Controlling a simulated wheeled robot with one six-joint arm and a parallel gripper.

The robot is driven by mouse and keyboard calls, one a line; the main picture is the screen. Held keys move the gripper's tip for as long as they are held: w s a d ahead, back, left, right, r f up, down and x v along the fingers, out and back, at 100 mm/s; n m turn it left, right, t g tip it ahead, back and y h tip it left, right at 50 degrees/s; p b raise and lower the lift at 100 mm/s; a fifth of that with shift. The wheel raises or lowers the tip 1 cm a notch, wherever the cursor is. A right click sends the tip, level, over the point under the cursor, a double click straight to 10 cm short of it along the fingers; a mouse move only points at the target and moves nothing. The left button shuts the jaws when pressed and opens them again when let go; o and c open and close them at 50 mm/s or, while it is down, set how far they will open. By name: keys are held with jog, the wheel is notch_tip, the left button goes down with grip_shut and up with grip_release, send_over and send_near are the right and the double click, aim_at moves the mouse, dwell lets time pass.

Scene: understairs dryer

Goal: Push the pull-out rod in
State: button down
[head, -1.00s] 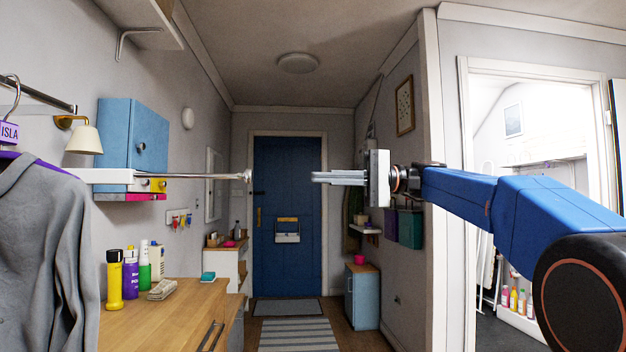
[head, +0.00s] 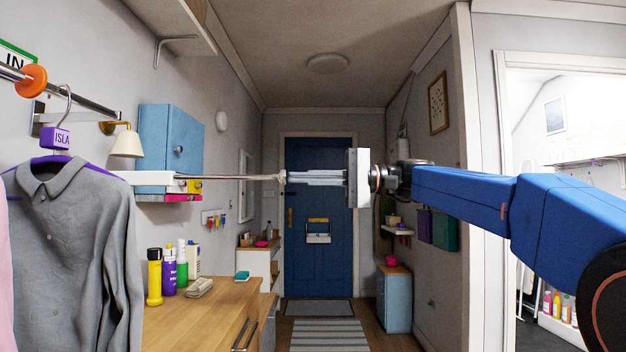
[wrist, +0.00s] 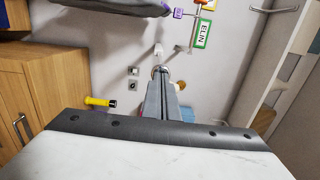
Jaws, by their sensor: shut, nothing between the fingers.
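The pull-out rod (head: 235,178) is a thin metal bar reaching out to the right from a white holder (head: 150,179) on the left wall. It ends in a small round knob (head: 282,176). My gripper (head: 291,177) is shut and empty, pointing left, in line with the rod. Its fingertips appear at the knob, touching it or a hair apart; I cannot tell which. In the wrist view the shut fingers (wrist: 164,88) reach up to the round knob (wrist: 160,72), which hides most of the rod behind it.
A grey shirt (head: 78,240) hangs on a wall rail (head: 85,99) at the left. A blue wall cabinet (head: 170,145) is behind the rod. A wooden counter (head: 215,308) with several bottles stands below. The hallway to the blue door (head: 318,265) is open.

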aim_at(219, 178)
jog(key=shift+a, duration=0.1)
dwell(0.3)
jog(key=a, duration=1.9)
jog(key=shift+w+a, duration=0.15)
jog(key=shift+w, duration=0.15)
jog(key=shift+a, duration=0.5)
